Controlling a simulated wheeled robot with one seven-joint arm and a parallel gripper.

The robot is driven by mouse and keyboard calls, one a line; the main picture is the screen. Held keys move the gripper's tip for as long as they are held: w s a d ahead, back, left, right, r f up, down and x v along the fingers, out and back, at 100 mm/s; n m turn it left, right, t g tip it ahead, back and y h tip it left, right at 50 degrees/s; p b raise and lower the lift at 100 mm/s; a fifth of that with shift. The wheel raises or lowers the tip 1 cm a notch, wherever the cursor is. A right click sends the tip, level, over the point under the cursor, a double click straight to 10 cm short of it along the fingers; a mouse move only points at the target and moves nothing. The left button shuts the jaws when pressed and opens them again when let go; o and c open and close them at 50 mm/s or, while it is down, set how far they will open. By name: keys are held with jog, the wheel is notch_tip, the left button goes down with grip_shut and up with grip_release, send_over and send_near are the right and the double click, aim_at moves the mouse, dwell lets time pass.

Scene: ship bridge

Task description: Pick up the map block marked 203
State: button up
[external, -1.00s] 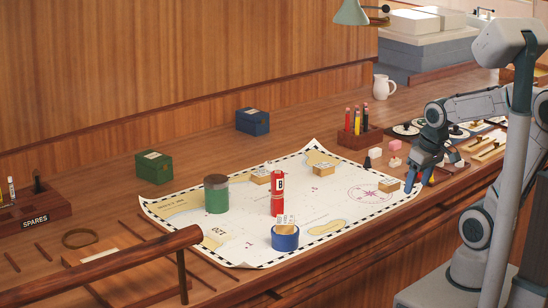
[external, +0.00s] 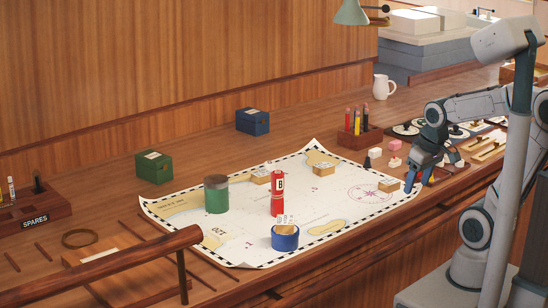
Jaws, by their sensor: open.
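Small tan wooden blocks with printed tops lie on the map sheet: one (external: 260,177) near the green tin, one (external: 323,169) at the far edge, and one (external: 389,185) at the right corner. Another tan piece (external: 286,230) shows at the top of a blue round object (external: 285,241) near the front edge. The markings are too small to read, so I cannot tell which is 203. My gripper (external: 416,184) is open, pointing down by the map's right corner, just right of the right-hand block. Its fingers look empty.
The map (external: 240,240) also bears a green tin (external: 216,195) and a red cylinder marked B (external: 277,193). A pencil holder (external: 359,137) and small pieces (external: 375,153) stand behind my gripper. A wooden rail (external: 130,266) crosses the front left.

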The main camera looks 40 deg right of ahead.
jog(key=o, duration=0.3)
jog(key=shift+o, duration=0.2)
jog(key=shift+w+r, duration=0.1)
jog(key=w+a+r+p, duration=0.15)
jog(key=w+r, duration=0.25)
jog(key=w, duration=0.8)
jog(key=w+a+r+p, duration=0.15)
jog(key=w+r, duration=0.25)
jog(key=w, duration=0.8)
jog(key=t+p, duration=0.1)
jog(key=p, duration=0.2)
send_over(265, 173)
jog(key=s+a, duration=0.1)
jog(key=s, duration=0.1)
jog(key=shift+m, duration=0.4)
jog(key=f, duration=1.3)
jog(key=shift+w, duration=0.2)
jog(key=shift+t, duration=0.3)
jog(key=shift+s+d+f+p+x, duration=0.15)
jog(key=shift+p+x, duration=0.3)
jog(key=shift+x, duration=0.45)
jog(key=shift+s+d+p+x, duration=0.15)
jog(key=shift+p+x, duration=0.25)
jog(key=shift+x, duration=0.45)
jog(key=shift+s+d+f+p+x, duration=0.15)
jog(key=shift+p+x, duration=0.3)
jog(key=shift+x, duration=0.45)
